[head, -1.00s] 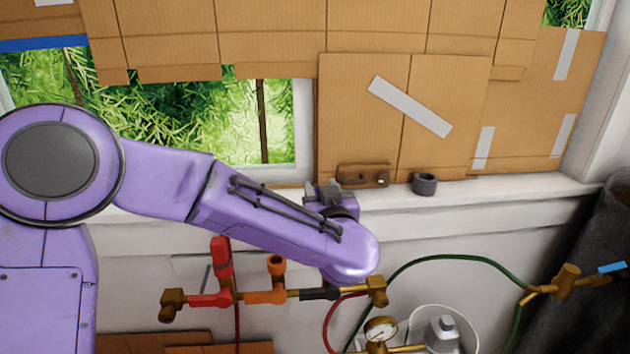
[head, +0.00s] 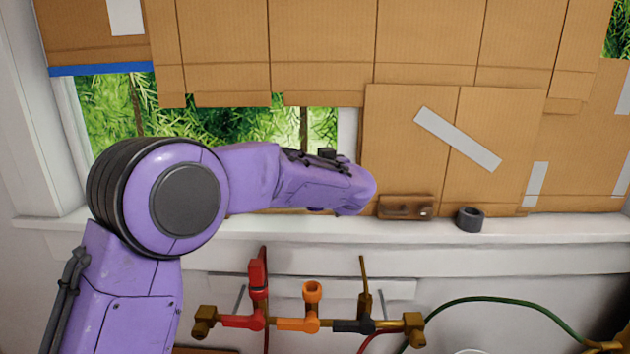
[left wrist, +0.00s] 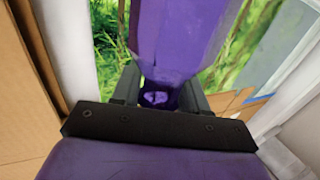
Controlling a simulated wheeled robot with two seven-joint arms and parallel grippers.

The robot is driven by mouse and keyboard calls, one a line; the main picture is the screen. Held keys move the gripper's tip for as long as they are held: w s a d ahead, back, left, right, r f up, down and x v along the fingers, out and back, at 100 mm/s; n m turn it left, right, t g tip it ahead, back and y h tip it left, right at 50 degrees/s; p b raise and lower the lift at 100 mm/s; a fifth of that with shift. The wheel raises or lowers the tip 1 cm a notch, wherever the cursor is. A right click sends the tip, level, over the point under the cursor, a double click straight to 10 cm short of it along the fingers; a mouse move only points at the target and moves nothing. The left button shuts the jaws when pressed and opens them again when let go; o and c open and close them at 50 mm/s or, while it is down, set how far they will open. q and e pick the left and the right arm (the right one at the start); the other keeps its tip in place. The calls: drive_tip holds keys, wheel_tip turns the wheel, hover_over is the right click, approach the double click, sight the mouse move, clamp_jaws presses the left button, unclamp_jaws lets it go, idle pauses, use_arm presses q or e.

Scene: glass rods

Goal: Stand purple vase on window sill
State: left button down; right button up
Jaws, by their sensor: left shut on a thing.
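The purple vase (left wrist: 180,40) is a dark purple, faceted body in the left wrist view. My left gripper (left wrist: 158,92) is shut on it, with one dark finger on each side. A glossy lighter purple part shows between the fingers. In the head view my left arm reaches across the window, and its forearm hides the gripper and the vase. The white window sill (head: 330,226) runs below the window, under the forearm. I cannot tell whether the vase touches the sill. My right gripper is not in view.
A brown latch-like block (head: 405,207) and a dark ring (head: 470,219) sit on the sill right of my arm. Cardboard (head: 400,140) covers the right part of the window. Coloured valves on a brass pipe (head: 297,323) stand below the sill. The sill further right looks clear.

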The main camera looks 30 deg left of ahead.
use_arm(q)
wheel_tip(320, 180, down, 7)
drive_tip(key=w+a+p, duration=0.1)
drive_tip(key=w, duration=0.1)
drive_tip(key=shift+w+a+r, duration=0.15)
drive_tip(key=shift+w+a, duration=0.05)
drive_tip(key=shift+w, duration=0.15)
drive_tip(key=c, duration=0.6)
unclamp_jaws()
drive_tip(key=b+v, duration=0.4)
drive_tip(key=v, duration=0.8)
drive_tip(key=shift+d, duration=0.1)
